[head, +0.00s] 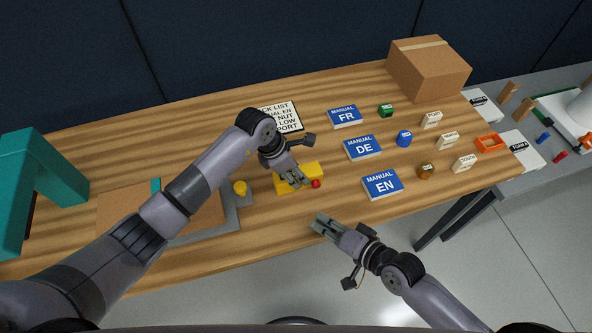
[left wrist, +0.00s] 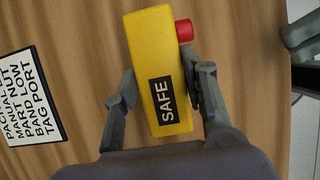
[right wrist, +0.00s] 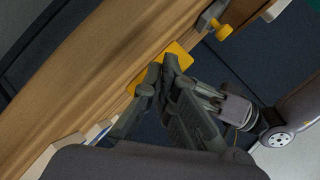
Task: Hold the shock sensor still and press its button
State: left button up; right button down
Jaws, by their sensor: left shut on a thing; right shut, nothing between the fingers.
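The shock sensor is a yellow box (head: 311,171) on the wooden table; in the left wrist view (left wrist: 150,50) it carries a black "SAFE" label. Its red button (head: 316,184) sticks out from one end side, and shows in the left wrist view (left wrist: 184,30). My left gripper (head: 293,180) is shut on the box, one finger on each side (left wrist: 160,85). My right gripper (head: 320,222) is shut and empty, apart from the sensor at the table's front edge. In the right wrist view its fingertips (right wrist: 160,72) cover part of the yellow box (right wrist: 175,52); the button is hidden there.
Blue manuals FR (head: 344,116), DE (head: 362,147) and EN (head: 382,184) lie to the right of the sensor. A checklist card (head: 282,117) lies behind it. A yellow knob (head: 240,187) on a grey plate is to its left. A cardboard box (head: 428,68) stands at back right.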

jog(key=shift+s+d+f+m+g+h, duration=0.2)
jog(key=shift+m+g+h, duration=0.1)
jog(key=shift+m, duration=0.2)
jog(key=shift+s+d+f+m+g+h, duration=0.1)
jog(key=shift+d+f+m+g+h, duration=0.15)
jog(key=shift+m, duration=0.25)
jog(key=shift+s+d+f+m+g+h, duration=0.1)
jog(key=shift+d+f+m+g+h, duration=0.15)
jog(key=shift+d+m+h, duration=0.4)
send_near(307, 187)
jog(key=shift+w+a+f, duration=0.1)
jog(key=shift+a+f, duration=0.2)
jog(key=shift+f, duration=0.4)
jog(key=shift+w+a+f, duration=0.15)
jog(key=shift+a+f, duration=0.1)
jog(key=shift+f, duration=0.4)
jog(key=shift+w+a+f, duration=0.1)
jog(key=shift+a+f, duration=0.2)
jog(key=shift+f, duration=0.4)
jog(key=shift+w, duration=0.1)
